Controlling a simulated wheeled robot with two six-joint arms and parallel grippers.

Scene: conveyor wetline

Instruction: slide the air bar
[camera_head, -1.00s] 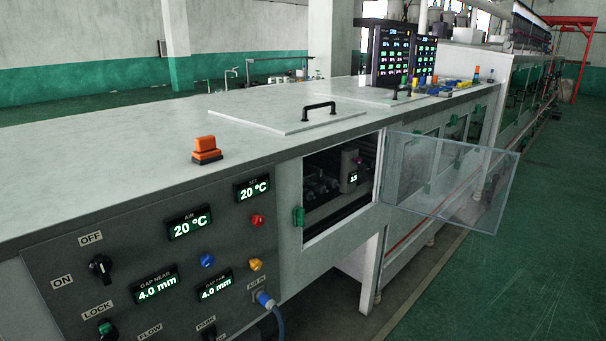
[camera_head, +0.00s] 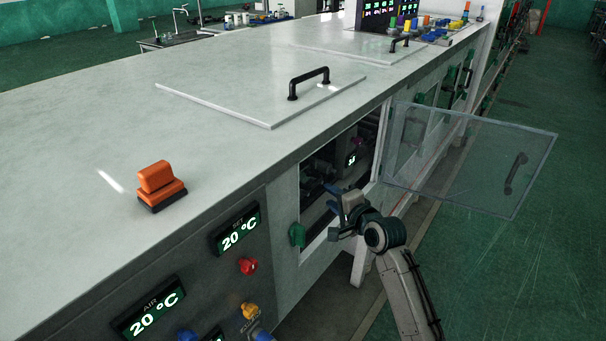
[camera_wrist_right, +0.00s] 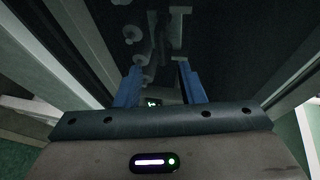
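My right gripper (camera_head: 335,208) is at the mouth of the open cabinet window (camera_head: 303,205), its blue fingers pointing inward. In the right wrist view its two blue fingers (camera_wrist_right: 158,85) stand apart with nothing visible gripped between them. Inside the window is dark machinery (camera_head: 318,172) with a small lit display (camera_head: 351,161). The right wrist view shows several pale round parts (camera_wrist_right: 137,50) ahead and a small green display (camera_wrist_right: 153,102) between the fingers. I cannot tell which dark part is the air bar. My left gripper is out of view.
A clear door panel (camera_head: 470,160) swings out to the right of the opening, close to my right arm. A green latch (camera_head: 297,235) is at the opening's left edge. The white top (camera_head: 230,130) carries an orange block (camera_head: 160,185) and a handled lid (camera_head: 270,85).

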